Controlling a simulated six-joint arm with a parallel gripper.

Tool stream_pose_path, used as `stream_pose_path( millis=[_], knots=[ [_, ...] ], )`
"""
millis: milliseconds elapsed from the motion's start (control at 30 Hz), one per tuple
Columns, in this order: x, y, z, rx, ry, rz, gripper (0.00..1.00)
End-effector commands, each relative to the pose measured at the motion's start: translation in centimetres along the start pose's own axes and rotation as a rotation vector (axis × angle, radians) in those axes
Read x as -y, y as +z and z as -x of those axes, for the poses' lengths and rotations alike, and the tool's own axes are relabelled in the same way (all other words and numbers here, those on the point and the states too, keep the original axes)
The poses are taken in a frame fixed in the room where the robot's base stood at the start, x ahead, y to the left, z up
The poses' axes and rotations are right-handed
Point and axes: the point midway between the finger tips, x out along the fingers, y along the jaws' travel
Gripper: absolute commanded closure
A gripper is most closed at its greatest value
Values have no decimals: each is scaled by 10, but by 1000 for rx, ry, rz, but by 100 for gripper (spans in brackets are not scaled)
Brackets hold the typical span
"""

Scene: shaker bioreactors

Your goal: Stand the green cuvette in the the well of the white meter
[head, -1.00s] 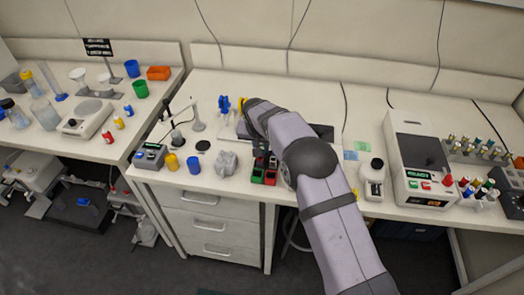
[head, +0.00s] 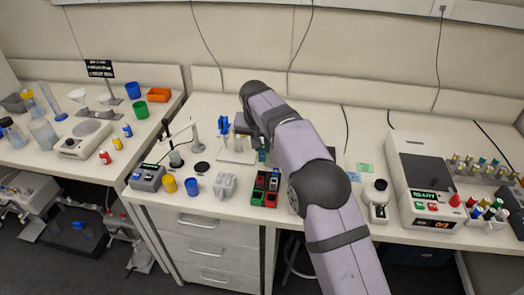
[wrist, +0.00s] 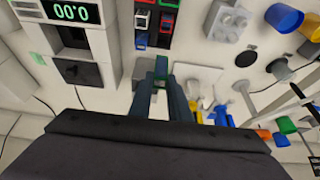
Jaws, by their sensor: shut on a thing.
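My gripper (wrist: 160,88) is shut on the green cuvette (wrist: 162,71), which shows between the fingertips in the wrist view. In the head view my arm covers most of the gripper, and a small greenish tip shows below it. The white meter (wrist: 103,45) stands to the left of the gripper in the wrist view, with a lit display and a dark square area beside it. In the head view my arm hides most of the meter. The cuvette is apart from the meter; I cannot make out the well's opening clearly.
A black rack (head: 265,189) with red, green and blue cuvettes stands near the gripper. A grey block (head: 225,186), blue cup (head: 192,187) and white stand (head: 237,153) are to its left.

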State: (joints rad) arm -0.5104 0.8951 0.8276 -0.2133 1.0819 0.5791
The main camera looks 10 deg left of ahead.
Motion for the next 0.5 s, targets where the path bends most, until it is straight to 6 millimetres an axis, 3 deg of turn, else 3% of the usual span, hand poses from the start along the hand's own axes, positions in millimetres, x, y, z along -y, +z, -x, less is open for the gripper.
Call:
stream_pose_path(
  millis=[300,500],
  knots=[
    [-2,-1,1,0,1,-3,96],
    [-23,-15,8,-2,15,-36,96]
  ],
)
